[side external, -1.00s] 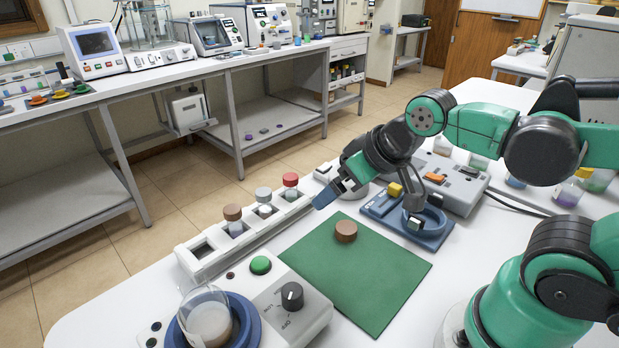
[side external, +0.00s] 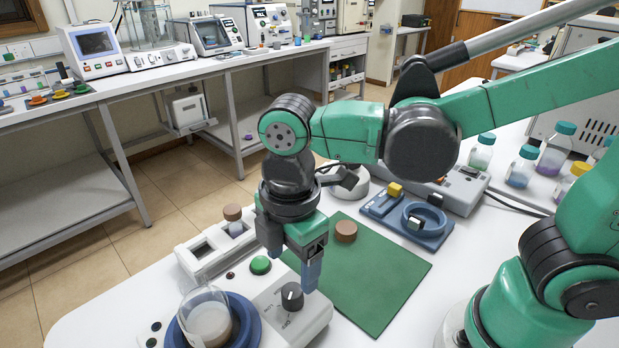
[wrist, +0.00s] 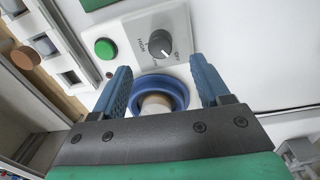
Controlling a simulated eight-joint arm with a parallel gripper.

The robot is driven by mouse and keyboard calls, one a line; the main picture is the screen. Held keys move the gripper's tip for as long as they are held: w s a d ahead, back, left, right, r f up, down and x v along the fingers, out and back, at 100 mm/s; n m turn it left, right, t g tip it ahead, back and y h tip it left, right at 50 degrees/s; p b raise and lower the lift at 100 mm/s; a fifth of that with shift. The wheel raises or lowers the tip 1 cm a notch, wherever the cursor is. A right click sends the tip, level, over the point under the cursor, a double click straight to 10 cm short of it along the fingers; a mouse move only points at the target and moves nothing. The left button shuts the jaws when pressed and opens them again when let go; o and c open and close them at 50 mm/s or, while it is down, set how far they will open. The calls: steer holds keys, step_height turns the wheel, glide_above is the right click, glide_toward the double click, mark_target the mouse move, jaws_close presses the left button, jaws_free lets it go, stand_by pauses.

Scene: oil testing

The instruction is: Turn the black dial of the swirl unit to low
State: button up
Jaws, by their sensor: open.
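The swirl unit (side external: 262,290) is a white box at the front of the table, with a green button (side external: 260,265), a blue ring (side external: 252,322) and a glass beaker (side external: 207,318) in the ring. Its black dial (side external: 291,296) stands on the right of its top; the wrist view shows the dial (wrist: 160,43) with printed labels around it, HIGH and OFF among them. The dial's exact setting is hard to read. My gripper (side external: 311,278) points down just beside and above the dial. In the wrist view its blue fingers (wrist: 161,80) are apart and empty, with the dial ahead between them.
A green mat (side external: 375,280) with a brown cap (side external: 345,232) lies right of the unit. A white rack (side external: 205,245) with a brown-capped vial stands behind it. A blue tray (side external: 435,238) sits beyond the mat. Bottles (side external: 522,166) stand at the right.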

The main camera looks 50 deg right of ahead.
mark_target(293, 291)
steer(key=shift+f, duration=2.75)
jaws_close()
